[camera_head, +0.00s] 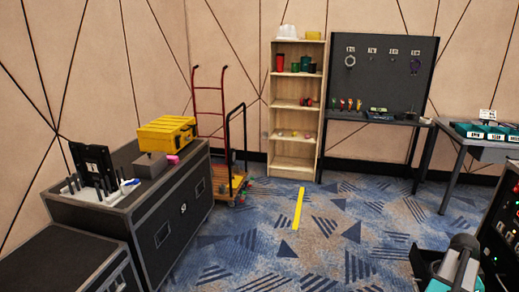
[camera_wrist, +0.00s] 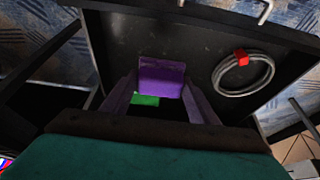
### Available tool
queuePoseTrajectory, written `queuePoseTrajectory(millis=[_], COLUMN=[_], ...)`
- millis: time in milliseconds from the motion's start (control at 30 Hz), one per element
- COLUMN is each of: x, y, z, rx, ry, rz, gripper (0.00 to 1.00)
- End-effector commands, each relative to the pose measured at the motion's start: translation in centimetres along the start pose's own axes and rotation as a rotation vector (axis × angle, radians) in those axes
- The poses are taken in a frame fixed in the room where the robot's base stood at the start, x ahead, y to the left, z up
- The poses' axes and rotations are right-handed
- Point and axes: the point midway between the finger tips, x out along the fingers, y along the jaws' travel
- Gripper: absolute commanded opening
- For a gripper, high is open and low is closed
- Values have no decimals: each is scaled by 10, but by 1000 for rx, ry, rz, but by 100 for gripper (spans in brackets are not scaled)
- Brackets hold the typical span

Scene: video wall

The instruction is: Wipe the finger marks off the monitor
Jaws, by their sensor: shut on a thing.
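My gripper (camera_wrist: 161,90) shows in the wrist view, its two fingers shut on a purple block-like thing (camera_wrist: 161,72). The held thing is over or against a dark flat surface (camera_wrist: 200,42); I cannot tell whether it touches. A small green patch (camera_wrist: 145,99) shows just below it, between the fingers. No screen with finger marks can be made out. In the head view a black upright panel (camera_head: 92,162) stands on a flight case at left; I cannot tell if it is the monitor. The gripper's fingers are not visible there.
A coiled grey cable with a red tag (camera_wrist: 243,58) lies right of my gripper. The flight case (camera_head: 165,232) also bears a yellow case (camera_head: 165,135). A wooden shelf (camera_head: 294,150), pegboard (camera_head: 390,75) and hand truck stand behind. The blue carpet (camera_head: 340,225) is mostly clear.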

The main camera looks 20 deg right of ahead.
Motion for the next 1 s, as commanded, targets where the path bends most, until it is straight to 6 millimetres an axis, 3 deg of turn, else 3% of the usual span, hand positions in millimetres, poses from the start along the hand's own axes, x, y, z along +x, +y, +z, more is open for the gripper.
queuePoseTrajectory(millis=[267,600,1000], x=[-26,-82,-153], y=[-36,-92,-140], z=[34,95,176], rx=[-72,-197,-339], ry=[0,0,0], rz=[-30,-82,-142], gripper=[36,36,36])
